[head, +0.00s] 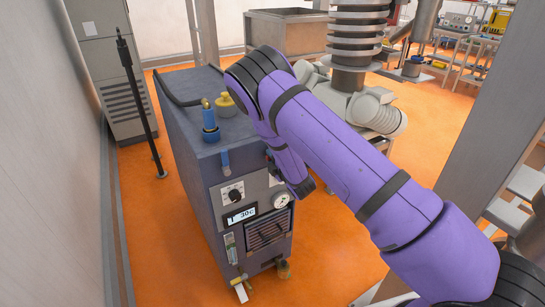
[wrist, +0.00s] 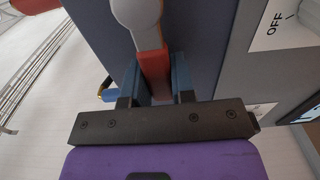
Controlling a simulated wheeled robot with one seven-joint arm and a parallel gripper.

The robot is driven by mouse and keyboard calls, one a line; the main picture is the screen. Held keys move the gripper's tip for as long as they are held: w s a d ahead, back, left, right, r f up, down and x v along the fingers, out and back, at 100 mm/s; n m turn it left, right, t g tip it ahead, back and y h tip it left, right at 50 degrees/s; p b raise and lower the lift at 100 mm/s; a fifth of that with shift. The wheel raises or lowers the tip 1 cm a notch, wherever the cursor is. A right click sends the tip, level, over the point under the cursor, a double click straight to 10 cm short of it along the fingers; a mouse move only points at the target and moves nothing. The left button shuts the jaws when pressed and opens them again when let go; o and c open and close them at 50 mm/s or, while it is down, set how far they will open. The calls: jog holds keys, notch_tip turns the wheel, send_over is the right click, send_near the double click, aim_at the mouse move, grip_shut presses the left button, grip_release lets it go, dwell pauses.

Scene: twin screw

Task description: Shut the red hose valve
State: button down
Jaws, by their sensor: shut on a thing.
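The red valve handle (wrist: 155,72) shows in the wrist view, a flat red lever joined to a rounded grey-white end at the top of the picture. My gripper (wrist: 156,88) is shut on the red handle, with one blue finger on each side of it. The handle lies close along the dark blue side of the machine (wrist: 205,30). In the head view, my purple arm reaches to the right side of the blue-grey machine (head: 190,120). It hides the red handle and my gripper there.
The machine's front has a dial, a gauge (head: 281,201) and a display (head: 241,215). A white OFF plate (wrist: 276,28) is right of the gripper. A black pole (head: 137,100) stands at left. Orange floor is clear at front right.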

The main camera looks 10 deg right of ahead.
jog(key=c, duration=1)
grip_release()
jog(key=shift+a+f, duration=0.1)
jog(key=shift+o, duration=0.2)
jog(key=shift+s, duration=0.1)
jog(key=v, duration=1)
jog(key=shift+s, duration=0.25)
